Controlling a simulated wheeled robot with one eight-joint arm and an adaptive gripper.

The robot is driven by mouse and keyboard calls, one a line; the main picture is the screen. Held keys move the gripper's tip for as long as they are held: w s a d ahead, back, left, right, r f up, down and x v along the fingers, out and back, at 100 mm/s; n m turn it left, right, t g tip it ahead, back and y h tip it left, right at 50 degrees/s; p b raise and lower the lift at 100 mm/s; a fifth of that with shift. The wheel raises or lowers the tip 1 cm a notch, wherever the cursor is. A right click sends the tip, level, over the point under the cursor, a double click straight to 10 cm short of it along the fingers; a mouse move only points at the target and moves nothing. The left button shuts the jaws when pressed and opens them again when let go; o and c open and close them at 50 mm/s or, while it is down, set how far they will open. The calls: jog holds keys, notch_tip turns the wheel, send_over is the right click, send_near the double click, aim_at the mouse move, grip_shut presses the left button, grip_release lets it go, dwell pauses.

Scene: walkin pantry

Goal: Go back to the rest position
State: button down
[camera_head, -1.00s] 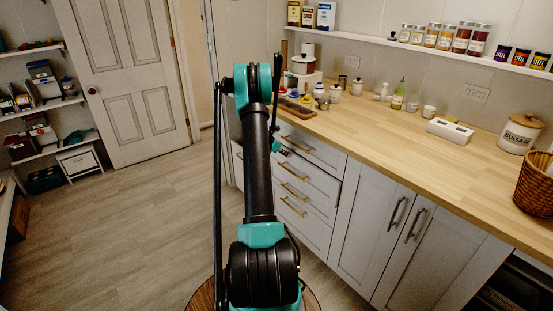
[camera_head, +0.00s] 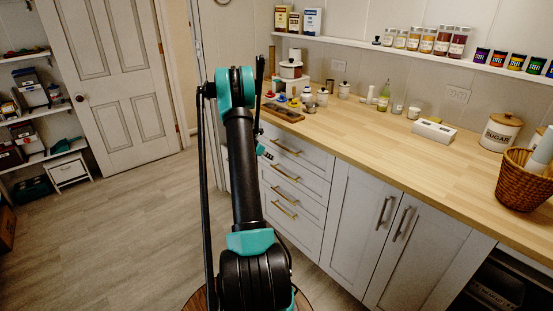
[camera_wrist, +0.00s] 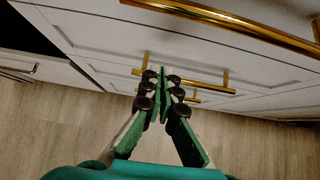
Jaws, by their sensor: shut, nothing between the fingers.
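My gripper (camera_wrist: 161,75) is in the middle of the wrist view, with its two green fingers together and nothing between them. It points down toward the floor, in front of a bank of pale drawers (camera_wrist: 80,35) with brass handles (camera_wrist: 190,85). I cannot tell from the wrist view how near the fingertips are to the handles. In the head view my arm stands upright in the middle, beside the drawers (camera_head: 296,172), and the gripper is mostly hidden behind the arm.
A wooden counter (camera_head: 400,140) runs along the right, with a wicker basket (camera_head: 522,182), a sugar canister (camera_head: 499,133) and a white box (camera_head: 434,130) on it. A white door (camera_head: 105,80) and shelves (camera_head: 45,110) stand at the left. The floor (camera_head: 120,240) there is clear.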

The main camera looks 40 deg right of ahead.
jog(key=v, duration=0.8)
jog(key=shift+a, duration=0.15)
jog(key=s+a+r+m+t+y, duration=0.1)
jog(key=s+a+r+m, duration=0.25)
jog(key=a, duration=0.45)
jog(key=s+a+r+m+t+y, duration=0.1)
jog(key=s+a+r+m+y, duration=0.15)
jog(key=s+a, duration=0.4)
jog(key=s+a+r+m+y, duration=0.1)
jog(key=s+a+r+m, duration=0.15)
jog(key=a, duration=0.65)
jog(key=s+a+f+m+y, duration=0.2)
jog(key=s+a+m, duration=0.3)
jog(key=s+a, duration=0.4)
jog(key=s+a+f+m+t+y, duration=0.1)
jog(key=s+a+f+m+y, duration=0.1)
jog(key=s+a+m, duration=0.3)
jog(key=s+a, duration=0.4)
jog(key=s, duration=0.4)
jog(key=shift+a+y, duration=0.1)
jog(key=shift+y, duration=0.15)
